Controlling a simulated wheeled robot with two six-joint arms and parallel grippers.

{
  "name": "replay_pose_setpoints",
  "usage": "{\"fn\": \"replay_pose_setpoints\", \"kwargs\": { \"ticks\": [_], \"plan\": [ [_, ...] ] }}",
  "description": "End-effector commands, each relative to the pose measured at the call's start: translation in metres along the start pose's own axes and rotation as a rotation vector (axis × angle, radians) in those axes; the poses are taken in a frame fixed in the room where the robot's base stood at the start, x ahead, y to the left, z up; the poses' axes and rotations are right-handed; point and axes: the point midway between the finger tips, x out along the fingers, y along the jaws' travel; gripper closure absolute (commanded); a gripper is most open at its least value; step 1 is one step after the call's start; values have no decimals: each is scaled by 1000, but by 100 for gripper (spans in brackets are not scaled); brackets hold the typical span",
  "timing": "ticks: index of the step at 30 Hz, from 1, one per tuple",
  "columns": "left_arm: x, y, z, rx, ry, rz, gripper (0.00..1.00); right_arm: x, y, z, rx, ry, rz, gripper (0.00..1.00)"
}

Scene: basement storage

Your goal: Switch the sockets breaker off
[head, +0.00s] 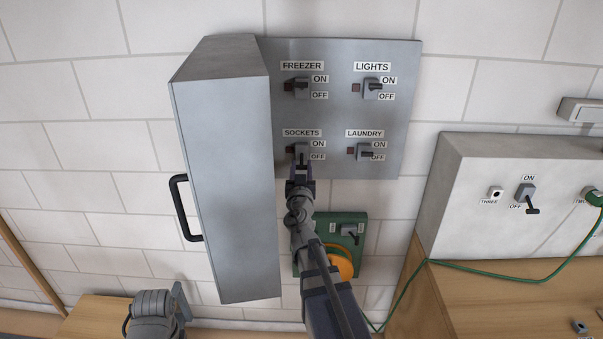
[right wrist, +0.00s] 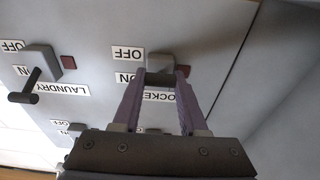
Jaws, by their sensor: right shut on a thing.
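The sockets breaker (head: 301,148) is at the lower left of the grey breaker panel (head: 335,110), under its SOCKETS label (head: 302,133). My right gripper (head: 300,172) reaches up to it from below. In the right wrist view, upside down, the right gripper's purple fingers (right wrist: 160,88) are shut on the sockets breaker's lever (right wrist: 160,77), beside the OFF and ON labels. The fingers partly hide the lever, so I cannot tell its exact position. Part of my left arm shows at the bottom left of the head view, with no fingers visible.
The panel's open door (head: 225,180) stands close left of my right arm. The laundry breaker (head: 364,152) is right of the sockets breaker; the freezer (head: 299,88) and lights (head: 373,88) breakers are above. A green box (head: 325,228) and orange disc (head: 342,262) sit below.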

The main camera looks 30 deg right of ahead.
Motion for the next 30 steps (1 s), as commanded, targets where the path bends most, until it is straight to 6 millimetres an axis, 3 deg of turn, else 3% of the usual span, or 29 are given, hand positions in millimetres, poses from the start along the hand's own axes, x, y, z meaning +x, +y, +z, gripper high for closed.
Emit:
{"fn": "replay_pose_setpoints", "kwargs": {
  "ticks": [20, 21, 28, 30],
  "plan": [
    [7, 1, 0, 0, 0, 0, 63, 0, 0, 1, 0, 27, 1, 100],
    [7, 1, 0, 0, 0, 0, 63, 0, 0, 1, 0, 27, 1, 56],
    [7, 1, 0, 0, 0, 0, 63, 0, 0, 1, 0, 27, 1, 31],
    [7, 1, 0, 0, 0, 0, 63, 0, 0, 1, 0, 27, 1, 28]
  ]
}}
